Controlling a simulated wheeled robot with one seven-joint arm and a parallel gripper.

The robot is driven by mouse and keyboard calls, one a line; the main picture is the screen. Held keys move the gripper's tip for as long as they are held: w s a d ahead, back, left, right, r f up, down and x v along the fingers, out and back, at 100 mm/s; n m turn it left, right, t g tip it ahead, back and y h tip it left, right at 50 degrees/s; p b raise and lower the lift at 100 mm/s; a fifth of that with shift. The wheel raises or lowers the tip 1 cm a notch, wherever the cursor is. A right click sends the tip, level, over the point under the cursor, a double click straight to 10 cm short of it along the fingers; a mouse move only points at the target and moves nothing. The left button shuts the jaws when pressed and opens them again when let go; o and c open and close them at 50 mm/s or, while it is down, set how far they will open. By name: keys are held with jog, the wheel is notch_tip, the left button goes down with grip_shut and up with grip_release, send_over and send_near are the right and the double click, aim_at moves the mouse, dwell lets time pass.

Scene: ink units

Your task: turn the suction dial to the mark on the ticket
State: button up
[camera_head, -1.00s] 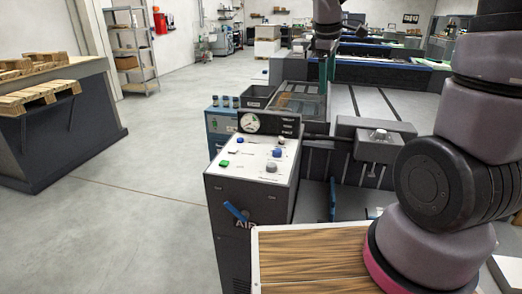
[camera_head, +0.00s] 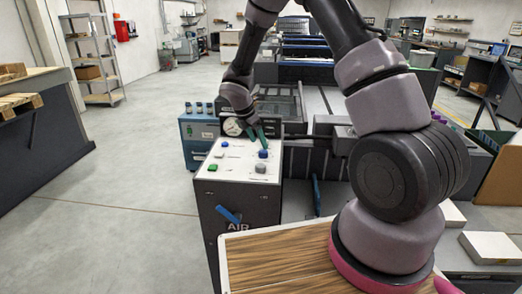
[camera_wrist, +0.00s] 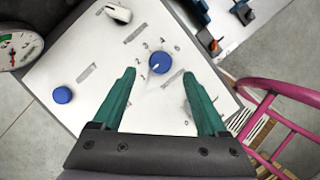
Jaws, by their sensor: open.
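The blue dial (camera_wrist: 160,63) with a ring of small numerals is on the white panel top (camera_head: 238,158) of the AIR cabinet; it also shows in the head view (camera_head: 263,154). A small pale mark on the dial points to the lower left in the wrist view. My gripper (camera_wrist: 159,76) is open, with its green fingertips on either side of the dial's near edge and a gap to each side; whether they are at the dial's height I cannot tell. In the head view my gripper (camera_head: 257,137) is just behind the dial. I see no ticket I can make out.
A smaller blue knob (camera_wrist: 62,95), a pale switch (camera_wrist: 118,12) and a round gauge (camera_wrist: 18,48) are near the dial. A green button (camera_head: 212,168) and grey knob (camera_head: 260,168) are at the panel's front. A blue lever (camera_head: 228,214) sticks out below.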

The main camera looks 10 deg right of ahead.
aim_at(263, 151)
jog(key=x, duration=0.5)
jog(key=shift+d+f, duration=0.1)
grip_shut()
